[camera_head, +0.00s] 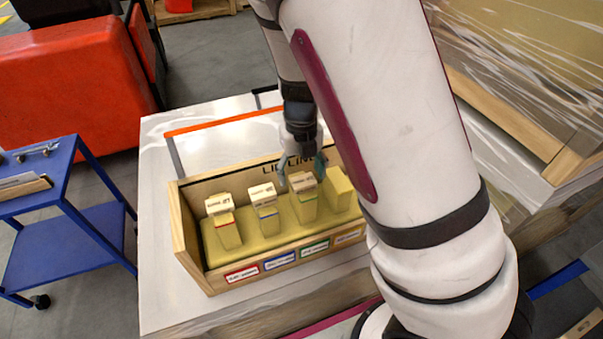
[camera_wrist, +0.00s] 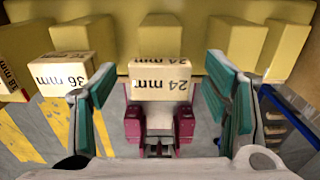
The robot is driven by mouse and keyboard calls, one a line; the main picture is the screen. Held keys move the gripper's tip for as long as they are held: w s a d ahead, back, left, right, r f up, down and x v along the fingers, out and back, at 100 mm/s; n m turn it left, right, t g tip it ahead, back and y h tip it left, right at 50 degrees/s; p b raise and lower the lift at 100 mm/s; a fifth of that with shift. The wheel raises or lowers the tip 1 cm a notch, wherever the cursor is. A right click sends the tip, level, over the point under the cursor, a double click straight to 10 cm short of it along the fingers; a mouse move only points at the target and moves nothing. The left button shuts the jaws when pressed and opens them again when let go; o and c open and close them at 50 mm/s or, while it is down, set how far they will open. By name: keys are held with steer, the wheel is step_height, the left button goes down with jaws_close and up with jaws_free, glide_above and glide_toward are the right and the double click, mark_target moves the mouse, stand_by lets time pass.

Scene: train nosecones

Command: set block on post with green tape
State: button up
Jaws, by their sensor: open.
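A pale block (camera_head: 302,182) rests on top of the post with green tape (camera_head: 305,208), third from the left. In the wrist view this block (camera_wrist: 162,76) reads "24 mm". My gripper (camera_head: 302,166) is open above that post, with one finger on each side of the block. In the wrist view my gripper (camera_wrist: 160,88) shows clear gaps between both fingers and the block. Other blocks sit on the red-taped post (camera_head: 229,236) and the blue-taped post (camera_head: 267,219). The rightmost post (camera_head: 341,189) bears no block.
The posts stand in a yellow base inside a wooden box (camera_head: 186,238) with coloured labels along its front. The box is on a white-topped crate (camera_head: 160,300). A blue cart (camera_head: 70,240) and a red bin (camera_head: 65,100) stand at the left. My arm covers the right side.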

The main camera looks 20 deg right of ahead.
mark_target(301, 177)
step_height(301, 177, up, 11)
steer(key=p, duration=0.1)
steer(key=s+r+m+t, duration=0.2)
steer(key=s+r+m, duration=0.7)
steer(key=m, duration=0.9)
steer(key=s+r+m+t, duration=0.3)
steer(key=s+r+m, duration=0.5)
steer(key=m, duration=1)
steer(key=shift+s+r+t, duration=0.3)
steer(key=shift+s+r, duration=0.05)
steer(key=shift+s, duration=1.55)
